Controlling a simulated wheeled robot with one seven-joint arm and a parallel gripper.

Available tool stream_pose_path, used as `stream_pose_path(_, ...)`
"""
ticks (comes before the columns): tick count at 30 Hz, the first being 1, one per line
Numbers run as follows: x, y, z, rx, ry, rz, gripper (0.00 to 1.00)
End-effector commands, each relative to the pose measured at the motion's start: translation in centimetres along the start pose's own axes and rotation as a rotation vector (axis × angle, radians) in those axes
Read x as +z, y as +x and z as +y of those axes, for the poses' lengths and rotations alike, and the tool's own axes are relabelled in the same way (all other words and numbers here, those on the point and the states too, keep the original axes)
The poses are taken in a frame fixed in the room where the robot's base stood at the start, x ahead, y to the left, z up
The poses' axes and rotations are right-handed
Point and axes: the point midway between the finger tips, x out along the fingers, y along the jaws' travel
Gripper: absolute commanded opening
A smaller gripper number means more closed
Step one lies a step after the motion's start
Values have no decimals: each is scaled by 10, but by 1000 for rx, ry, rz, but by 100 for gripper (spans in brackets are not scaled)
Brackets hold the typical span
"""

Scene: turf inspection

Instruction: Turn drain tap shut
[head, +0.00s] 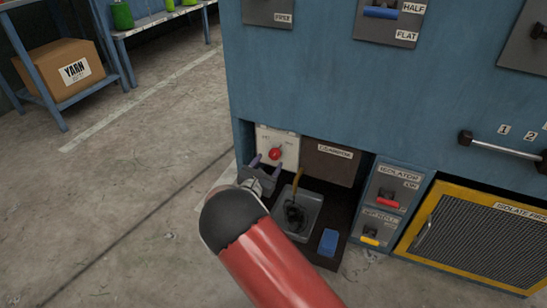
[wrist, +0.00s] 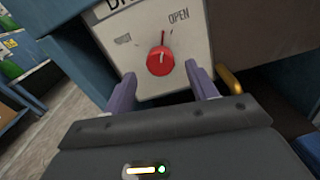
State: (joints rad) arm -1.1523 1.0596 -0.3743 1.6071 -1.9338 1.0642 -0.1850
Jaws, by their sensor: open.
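The drain tap is a round red knob (head: 274,153) on a pale panel (head: 290,138) in the low recess of the blue machine. In the wrist view the knob (wrist: 160,62) faces me, with a thin red mark above it pointing nearly straight up. "OPEN" stands at its upper right; the label at its upper left is too blurred to read. My gripper (head: 266,166) is open in front of the panel, its purple fingers just below the knob in the head view. In the wrist view the fingers of my gripper (wrist: 160,72) stand either side of the knob, apart from it.
Right of the panel is a brown labelled box (head: 331,162). Below lie a grey tray (head: 312,208) with dark contents, a curved yellow piece (head: 298,181) and a blue block (head: 328,242). Red (head: 388,203) and yellow (head: 370,240) levers stand further right.

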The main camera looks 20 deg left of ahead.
Motion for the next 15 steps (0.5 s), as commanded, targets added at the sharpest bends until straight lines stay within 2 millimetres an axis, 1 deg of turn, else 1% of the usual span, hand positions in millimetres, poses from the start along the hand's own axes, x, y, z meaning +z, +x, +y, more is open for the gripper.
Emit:
stream_pose_path(1,-1,9,-1,-2,0,-1,57)
stream_pose_path(3,-1,20,-1,-1,-1,-1,57)
stream_pose_path(7,0,34,-1,-2,1,-1,57)
stream_pose_path(10,0,40,-1,-1,1,0,57)
stream_pose_path(15,0,42,-1,-1,0,1,57)
